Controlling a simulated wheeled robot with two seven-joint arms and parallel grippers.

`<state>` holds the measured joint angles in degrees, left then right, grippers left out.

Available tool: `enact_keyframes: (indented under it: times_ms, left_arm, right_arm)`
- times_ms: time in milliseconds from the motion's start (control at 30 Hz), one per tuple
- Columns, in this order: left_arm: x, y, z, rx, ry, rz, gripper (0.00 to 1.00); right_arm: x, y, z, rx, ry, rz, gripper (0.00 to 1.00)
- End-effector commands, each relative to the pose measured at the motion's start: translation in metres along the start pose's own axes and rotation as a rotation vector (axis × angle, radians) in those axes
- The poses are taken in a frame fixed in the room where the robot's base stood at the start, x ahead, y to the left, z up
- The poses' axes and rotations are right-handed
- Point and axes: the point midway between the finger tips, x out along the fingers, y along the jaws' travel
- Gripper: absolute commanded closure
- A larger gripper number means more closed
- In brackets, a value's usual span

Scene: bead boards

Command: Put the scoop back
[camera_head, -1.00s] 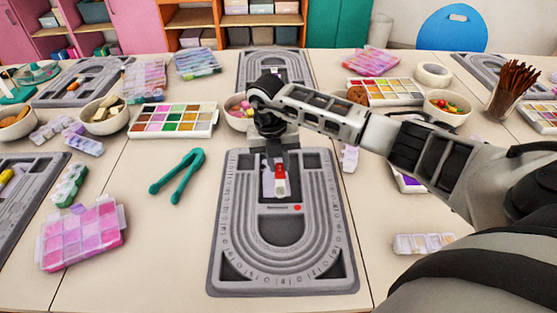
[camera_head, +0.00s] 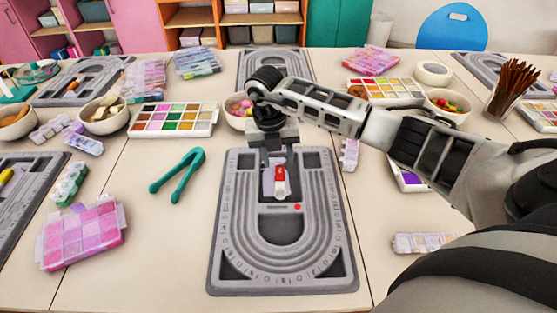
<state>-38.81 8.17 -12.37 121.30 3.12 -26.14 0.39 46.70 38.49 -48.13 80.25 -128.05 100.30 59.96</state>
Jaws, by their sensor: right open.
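A small red and white piece (camera_head: 280,180), which looks like the scoop, lies in the upper recess of the grey bead board (camera_head: 345,262) in the middle of the table. A pale lilac patch shows beside it; I cannot tell whether it is part of it. My right gripper (camera_head: 278,161) is open and points down at the board's upper end. Its two fingers are spread just above the red end, with nothing seen between them. My left gripper is not in view.
Teal tweezers (camera_head: 178,172) lie left of the board. A pink bead case (camera_head: 82,236) is farther left. A color-filled tray (camera_head: 172,119) and a bowl of beads (camera_head: 236,113) stand behind. A cup of brown sticks (camera_head: 511,88) is at right.

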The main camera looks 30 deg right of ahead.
Motion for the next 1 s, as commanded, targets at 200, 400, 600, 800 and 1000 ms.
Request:
enact_keyframes:
  times_ms: [200, 400, 600, 800, 1000]
  left_arm:
    - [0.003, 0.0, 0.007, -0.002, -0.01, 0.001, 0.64]
    - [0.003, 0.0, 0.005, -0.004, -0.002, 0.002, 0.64]
    - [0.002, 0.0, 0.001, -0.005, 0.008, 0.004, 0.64]
    - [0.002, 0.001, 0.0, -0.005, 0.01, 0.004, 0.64]
    - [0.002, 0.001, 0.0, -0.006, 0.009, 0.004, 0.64]
  right_arm:
    - [-0.051, 0.001, 0.001, 0.0, -0.006, 0.003, 0.58]
    - [-0.088, 0.0, 0.001, 0.0, -0.004, 0.003, 0.58]
    - [-0.104, 0.0, 0.0, -0.001, -0.002, 0.001, 0.58]
    - [-0.106, 0.0, 0.0, -0.001, 0.0, 0.0, 0.58]
    - [-0.106, 0.0, 0.0, 0.0, 0.0, 0.001, 0.58]
